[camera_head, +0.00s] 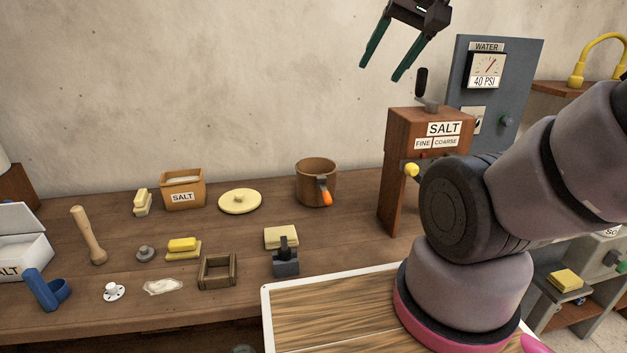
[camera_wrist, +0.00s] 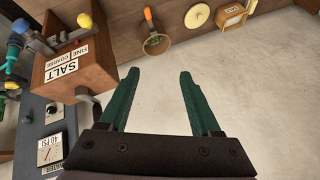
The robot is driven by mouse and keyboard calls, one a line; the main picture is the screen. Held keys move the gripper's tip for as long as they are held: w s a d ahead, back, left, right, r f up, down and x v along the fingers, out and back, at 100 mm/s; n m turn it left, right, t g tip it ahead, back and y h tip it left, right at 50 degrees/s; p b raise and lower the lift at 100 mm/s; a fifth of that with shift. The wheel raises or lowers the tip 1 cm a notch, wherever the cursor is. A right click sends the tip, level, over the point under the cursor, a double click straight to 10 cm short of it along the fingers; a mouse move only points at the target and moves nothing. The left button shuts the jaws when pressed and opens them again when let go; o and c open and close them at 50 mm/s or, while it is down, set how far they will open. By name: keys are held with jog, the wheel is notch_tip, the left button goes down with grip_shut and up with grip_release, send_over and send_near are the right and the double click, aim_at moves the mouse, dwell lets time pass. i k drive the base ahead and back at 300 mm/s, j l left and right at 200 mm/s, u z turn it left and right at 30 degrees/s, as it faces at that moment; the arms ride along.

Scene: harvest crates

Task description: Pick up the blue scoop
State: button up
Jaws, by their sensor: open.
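The blue scoop (camera_head: 47,289) lies at the far left front of the wooden table in the head view, its handle tilted up. It stands in front of a white salt box (camera_head: 22,252). My gripper (camera_head: 380,72) is high up near the wall, above and left of the water panel, far from the scoop. Its two green fingers are apart, with nothing between them. In the wrist view the fingers (camera_wrist: 160,75) are also spread and empty. The scoop does not show in the wrist view.
A wooden pestle (camera_head: 92,240), a white knob-like piece (camera_head: 114,291) and a grey knob (camera_head: 145,254) are near the scoop. A salt dispenser (camera_head: 395,170) stands on the right of the wooden table (camera_head: 345,235). A brown pot (camera_head: 312,176) sits at the back.

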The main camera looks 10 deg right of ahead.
aim_at(50, 295)
jog(key=u, duration=1.75)
jog(key=i+j+z, duration=0.25)
jog(key=i+j, duration=0.25)
jog(key=j, duration=0.15)
